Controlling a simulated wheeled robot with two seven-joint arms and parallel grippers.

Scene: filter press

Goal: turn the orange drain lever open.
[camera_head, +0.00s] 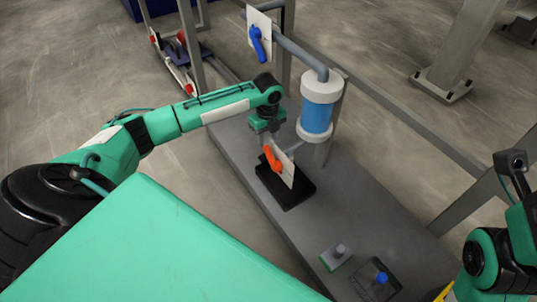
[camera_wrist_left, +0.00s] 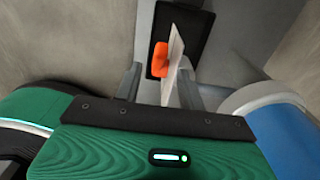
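The orange drain lever (camera_head: 271,158) sits on a white upright plate (camera_head: 283,168) above a black base (camera_head: 291,196) on the grey bench. My left gripper (camera_head: 267,139) is right above the lever, pointing down. In the left wrist view the gripper (camera_wrist_left: 160,80) is open. Its two fingers are spread to either side of the orange lever (camera_wrist_left: 160,60) and the white plate (camera_wrist_left: 175,62). The lever lies beyond the fingertips' gap, nearer the left finger, and I cannot tell whether a finger touches it. My right arm shows at the lower right, but its fingers are not visible.
A blue and white cylinder (camera_head: 317,112) stands just right of the left gripper. A blue lever (camera_head: 258,42) hangs on a white plate behind. A small knob block (camera_head: 337,256) and a blue-topped button box (camera_head: 378,279) are at the bench's near end. A grey rail (camera_head: 400,110) runs behind.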

